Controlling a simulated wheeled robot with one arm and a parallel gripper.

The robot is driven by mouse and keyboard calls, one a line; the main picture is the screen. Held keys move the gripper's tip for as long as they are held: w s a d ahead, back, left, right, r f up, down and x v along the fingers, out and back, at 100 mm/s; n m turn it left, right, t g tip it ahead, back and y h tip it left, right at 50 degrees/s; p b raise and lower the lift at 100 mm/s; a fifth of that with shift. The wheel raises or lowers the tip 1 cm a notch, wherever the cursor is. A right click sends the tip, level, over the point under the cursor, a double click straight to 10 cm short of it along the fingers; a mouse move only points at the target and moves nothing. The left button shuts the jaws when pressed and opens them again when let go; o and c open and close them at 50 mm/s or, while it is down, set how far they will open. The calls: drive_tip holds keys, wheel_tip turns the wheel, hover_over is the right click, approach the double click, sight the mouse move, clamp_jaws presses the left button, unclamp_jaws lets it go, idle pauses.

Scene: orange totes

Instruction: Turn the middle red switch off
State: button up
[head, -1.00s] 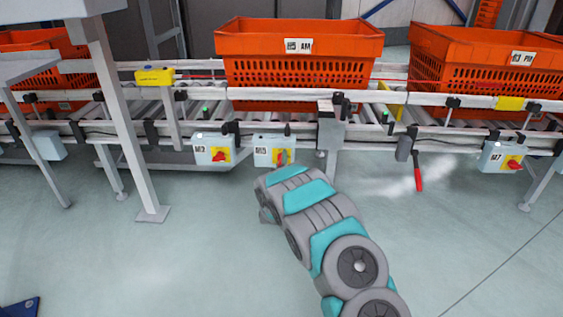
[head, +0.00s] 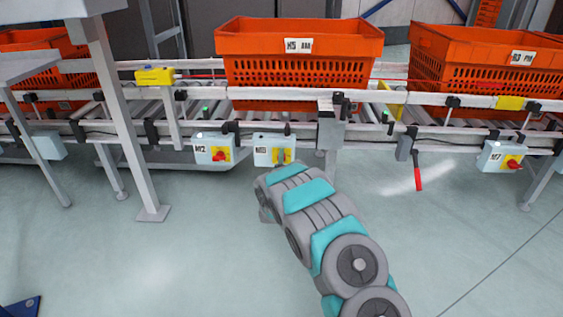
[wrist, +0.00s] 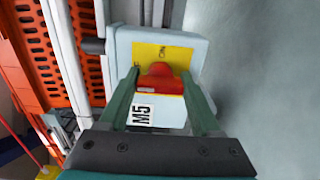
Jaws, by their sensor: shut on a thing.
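The middle switch box (head: 264,150), light blue-grey with a yellow plate, hangs on the conveyor's lower rail. In the wrist view its label reads M5, and its red switch (wrist: 161,80) sits on the yellow plate (wrist: 172,54). My gripper (wrist: 160,82) is shut on this red switch, one green finger on each side of it. In the head view my arm reaches up to the box and hides most of the switch and my fingers. Part of the plate's lettering shows above the switch in the wrist view.
Similar boxes with red switches hang to the left (head: 213,149) and far right (head: 502,156). Orange totes (head: 298,72) stand on the conveyor above. A red-handled lever (head: 418,176) hangs to the right of my arm. The floor in front is clear.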

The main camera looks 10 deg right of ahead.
drive_tip(key=shift+a, duration=0.1)
drive_tip(key=o, duration=1.4)
drive_tip(key=shift+p+v, duration=0.3)
drive_tip(key=shift+v, duration=3.55)
